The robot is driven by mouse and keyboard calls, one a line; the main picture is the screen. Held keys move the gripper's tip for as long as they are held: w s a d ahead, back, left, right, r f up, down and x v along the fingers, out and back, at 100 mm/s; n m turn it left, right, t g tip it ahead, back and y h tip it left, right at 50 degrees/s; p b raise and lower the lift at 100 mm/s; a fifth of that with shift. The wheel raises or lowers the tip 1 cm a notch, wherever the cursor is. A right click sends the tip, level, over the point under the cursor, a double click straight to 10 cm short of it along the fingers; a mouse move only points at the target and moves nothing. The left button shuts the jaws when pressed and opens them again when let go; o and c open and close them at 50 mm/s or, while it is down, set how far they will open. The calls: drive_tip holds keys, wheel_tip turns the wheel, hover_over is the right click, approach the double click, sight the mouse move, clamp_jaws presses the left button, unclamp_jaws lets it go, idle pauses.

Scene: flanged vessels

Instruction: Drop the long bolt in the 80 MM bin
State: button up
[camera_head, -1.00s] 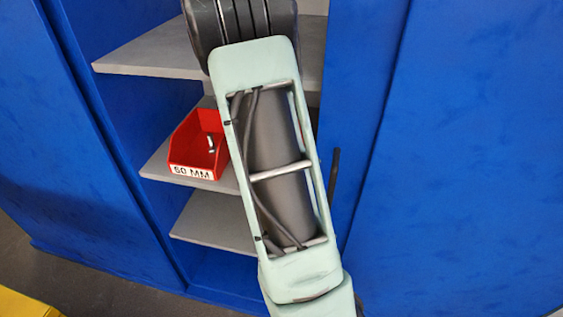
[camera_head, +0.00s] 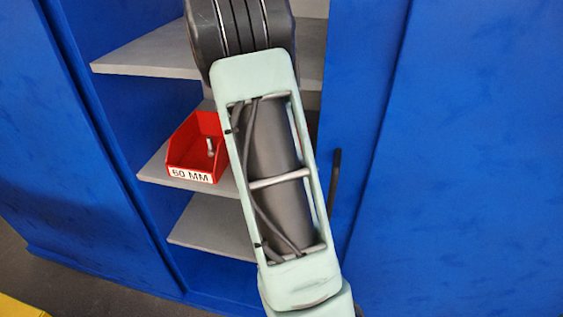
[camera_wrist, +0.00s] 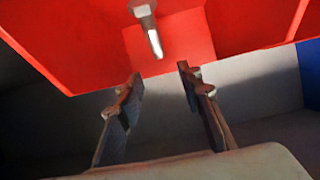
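A red bin (camera_head: 190,160) labelled 60 MM stands on the middle shelf in the head view, with a grey bolt (camera_head: 210,147) in it. No label reading 80 MM shows in either view. In the wrist view, a red bin (camera_wrist: 225,22) fills the top and has a metal bolt (camera_wrist: 148,28) inside. I cannot tell whether this is the 60 MM bin. My gripper (camera_wrist: 160,78) is open, its two fingers apart with nothing between them, just short of the bin's edge below the bolt's tip. My arm hides the gripper in the head view.
The blue cabinet has grey shelves above (camera_head: 150,55) and below (camera_head: 215,228) the bin. A blue panel (camera_head: 460,150) with a dark handle (camera_head: 335,172) stands at the right. My arm covers the shelf's right part, where a sliver of red shows.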

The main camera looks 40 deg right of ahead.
drive_tip(key=v, duration=1.2)
